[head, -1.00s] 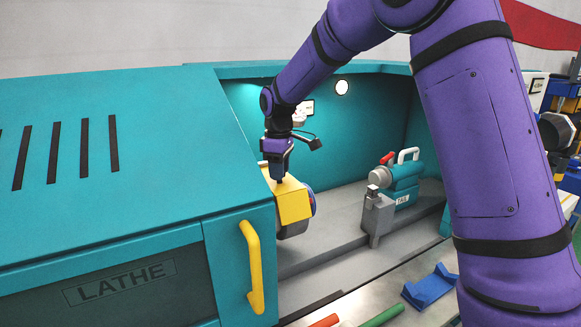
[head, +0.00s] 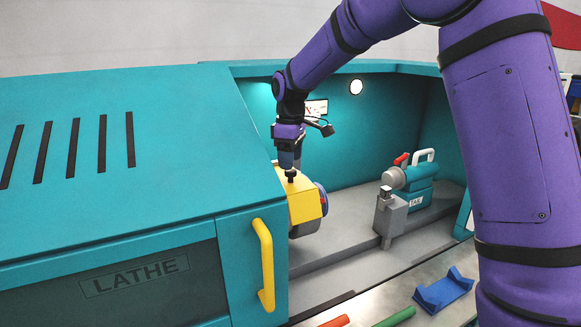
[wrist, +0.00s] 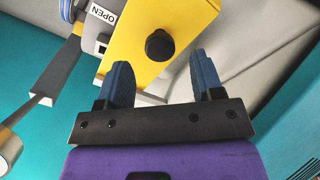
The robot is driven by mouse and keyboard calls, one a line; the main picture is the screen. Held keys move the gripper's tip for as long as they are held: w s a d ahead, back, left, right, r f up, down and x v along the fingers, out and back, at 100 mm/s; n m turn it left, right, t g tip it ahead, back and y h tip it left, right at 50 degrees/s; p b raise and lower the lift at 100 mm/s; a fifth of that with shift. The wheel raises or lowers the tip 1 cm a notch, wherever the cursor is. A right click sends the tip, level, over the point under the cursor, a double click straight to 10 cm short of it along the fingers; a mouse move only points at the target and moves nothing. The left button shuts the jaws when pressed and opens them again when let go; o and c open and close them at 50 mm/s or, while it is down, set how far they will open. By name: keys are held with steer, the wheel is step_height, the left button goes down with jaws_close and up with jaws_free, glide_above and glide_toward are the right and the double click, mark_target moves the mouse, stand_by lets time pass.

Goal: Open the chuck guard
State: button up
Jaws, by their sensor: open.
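The chuck guard (head: 305,205) is a yellow box over the chuck, inside the lathe's open bay. A black round knob (head: 291,177) stands on its top. In the wrist view the yellow guard (wrist: 190,20) fills the upper middle, and its knob (wrist: 160,44) lies just beyond the fingertips, between their lines. My gripper (head: 290,165) points down just above the knob. Its two blue fingers (wrist: 161,72) are apart with nothing between them. The chuck (head: 321,198) is mostly hidden behind the guard.
The teal lathe housing with a yellow door handle (head: 264,265) stands left of the bay. A grey tool post (head: 390,215) and the teal tailstock (head: 412,185) stand to the right. A blue cradle (head: 443,290) lies in front. The bed between guard and tool post is clear.

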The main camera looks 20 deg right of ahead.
step_height(320, 180, up, 8)
steer(key=shift+f, duration=0.25)
